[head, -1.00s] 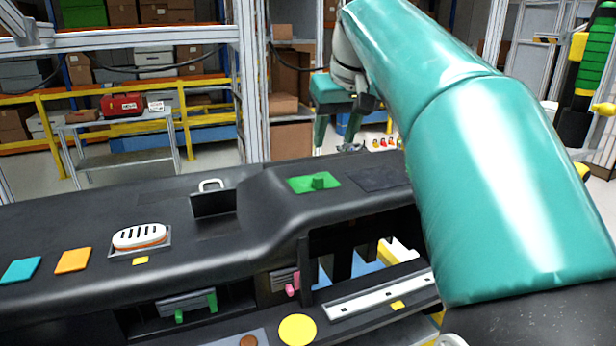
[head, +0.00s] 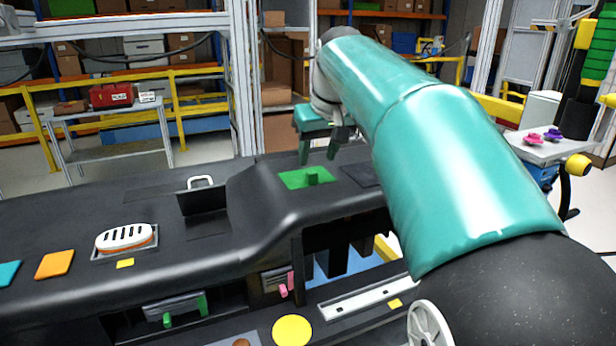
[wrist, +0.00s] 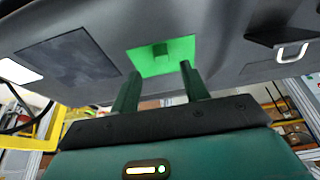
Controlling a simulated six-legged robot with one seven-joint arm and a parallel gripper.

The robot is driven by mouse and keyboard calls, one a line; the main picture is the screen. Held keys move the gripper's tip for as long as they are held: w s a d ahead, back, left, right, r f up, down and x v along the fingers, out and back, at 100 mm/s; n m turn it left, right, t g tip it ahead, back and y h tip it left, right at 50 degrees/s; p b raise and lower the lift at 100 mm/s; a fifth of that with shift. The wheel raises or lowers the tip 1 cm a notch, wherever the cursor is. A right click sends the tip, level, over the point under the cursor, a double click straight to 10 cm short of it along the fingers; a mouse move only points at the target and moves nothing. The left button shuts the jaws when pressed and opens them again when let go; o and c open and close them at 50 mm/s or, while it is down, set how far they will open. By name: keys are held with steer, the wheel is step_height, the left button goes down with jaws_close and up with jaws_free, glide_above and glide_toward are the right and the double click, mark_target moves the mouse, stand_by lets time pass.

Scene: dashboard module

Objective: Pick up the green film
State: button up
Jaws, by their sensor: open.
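The green film (head: 306,178) is a flat bright green sheet with a small raised green tab, lying on the raised part of the black dashboard (head: 120,215). In the wrist view the green film (wrist: 162,57) appears just beyond the fingertips, with its tab near the middle. My gripper (head: 318,158) is open and empty, with its teal fingers pointing down just behind and above the film in the head view. In the wrist view my gripper (wrist: 161,72) has its two fingers apart on either side of the tab's line. It looks clear of the film.
A dark flat panel (head: 362,174) lies right of the film. A raised black flap with a white handle (head: 201,182) stands to the left. A white slotted vent (head: 125,238) and orange square (head: 54,265) lie farther left. An open cavity (head: 345,240) lies below the film.

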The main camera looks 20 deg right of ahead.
mark_target(313, 173)
steer(key=x, duration=0.5)
steer(key=shift+s+a+f, duration=0.1)
steer(key=shift+s+a, duration=0.1)
jaws_close()
